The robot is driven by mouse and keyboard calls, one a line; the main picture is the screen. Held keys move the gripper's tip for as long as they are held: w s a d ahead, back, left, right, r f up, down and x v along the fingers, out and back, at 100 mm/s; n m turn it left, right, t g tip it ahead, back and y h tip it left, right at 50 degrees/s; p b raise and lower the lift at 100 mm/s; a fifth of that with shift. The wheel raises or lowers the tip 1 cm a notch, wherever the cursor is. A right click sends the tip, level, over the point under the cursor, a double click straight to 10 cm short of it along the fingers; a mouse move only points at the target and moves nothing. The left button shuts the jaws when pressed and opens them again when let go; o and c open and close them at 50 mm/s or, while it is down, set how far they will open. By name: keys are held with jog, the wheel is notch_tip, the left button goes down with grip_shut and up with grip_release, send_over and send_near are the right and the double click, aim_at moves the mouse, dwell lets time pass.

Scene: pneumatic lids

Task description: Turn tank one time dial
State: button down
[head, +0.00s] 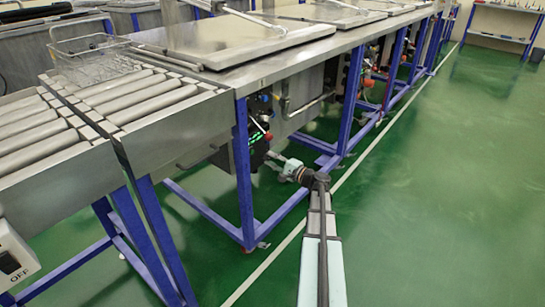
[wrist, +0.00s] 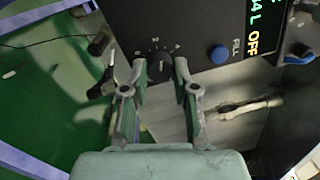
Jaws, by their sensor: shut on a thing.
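The time dial (wrist: 160,66) is a black round knob with pale marks around it on the dark control panel (wrist: 195,22) in the wrist view. My gripper (wrist: 160,70) has one fingertip on each side of the dial and is shut on it. In the head view, my gripper (head: 270,156) reaches the control panel (head: 257,150), which shows green lit text, under the first tank's steel top. The dial is too small to make out there.
A blue button (wrist: 219,54) marked FILL and a lit display (wrist: 262,28) reading OFF sit right of the dial. A dark knob (wrist: 98,45) is at the left. Blue frame legs (head: 243,170) stand beside my arm. The green floor (head: 430,200) is clear at the right.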

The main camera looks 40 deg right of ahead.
jog(key=shift+w+r+m+p, duration=0.1)
jog(key=shift+m+p, duration=0.6)
jog(key=shift+m, duration=0.6)
jog(key=c, duration=0.9)
grip_release()
jog(key=v, duration=1.2)
